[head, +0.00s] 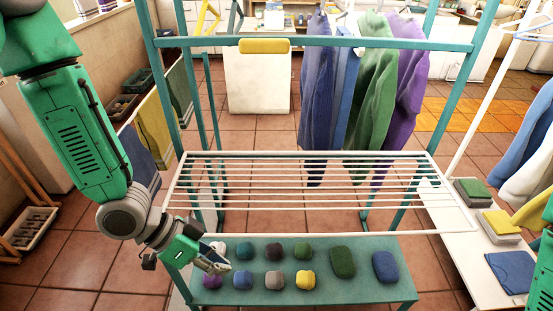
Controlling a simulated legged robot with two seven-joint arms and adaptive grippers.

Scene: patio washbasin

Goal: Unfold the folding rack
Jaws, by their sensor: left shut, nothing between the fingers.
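The folding rack is a teal frame (312,42) with a white wire panel (310,232). The panel of parallel white bars lies spread out, roughly flat, in front of the uprights. A teal lower shelf (340,291) shows beneath it. My left gripper (222,266) is shut and empty near the panel's front left corner, over the left end of the shelf. It partly hides the small items there. I cannot tell whether it touches the rack.
Several coloured rounded items (343,262) sit on the lower shelf. Hanging clothes (372,85) are behind the rack. A white side bench (459,262) with folded cloths stands at right. Tiled floor is clear at front left.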

